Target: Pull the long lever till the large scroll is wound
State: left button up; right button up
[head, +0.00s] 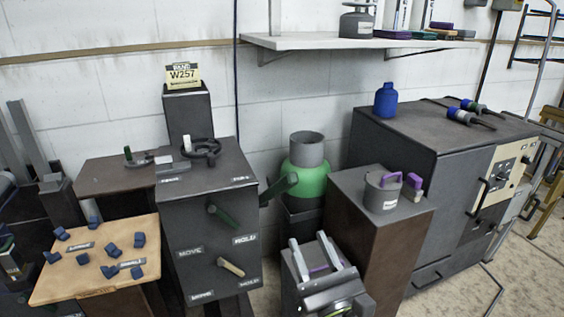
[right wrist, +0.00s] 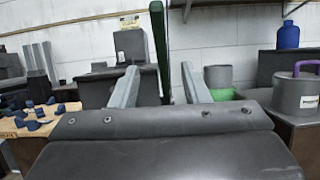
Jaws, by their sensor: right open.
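The long lever looks like the dark green bar (head: 280,188) sticking out from the right side of the dark grey cabinet (head: 215,255) in the head view. In the right wrist view a long green bar (right wrist: 160,40) stands upright beyond the gap between my fingers. My right gripper (head: 309,238) is open and empty, in front of and below the bar, apart from it in the head view. A shorter dark green handle (head: 222,215) and a beige handle (head: 231,267) sit on the cabinet's front. I cannot pick out the large scroll for certain. My left gripper is not in view.
A green cylinder (head: 306,180) stands behind my right gripper. A brown pedestal (head: 378,250) with a grey purple-handled can (head: 382,193) stands close on its right. A wooden board (head: 85,285) with several blue pieces lies left. A black handwheel (head: 202,148) tops the cabinet.

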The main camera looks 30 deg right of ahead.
jog(key=p, duration=0.2)
send_near(286, 190)
jog(key=a+x, duration=0.1)
jog(key=x, duration=0.8)
jog(key=d+x, duration=0.1)
jog(key=x, duration=0.2)
jog(key=shift+s+r, duration=0.1)
jog(key=shift+x, duration=0.9)
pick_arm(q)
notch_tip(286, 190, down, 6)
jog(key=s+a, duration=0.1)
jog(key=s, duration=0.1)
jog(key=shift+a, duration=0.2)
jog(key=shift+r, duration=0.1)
pick_arm(e)
grip_shut()
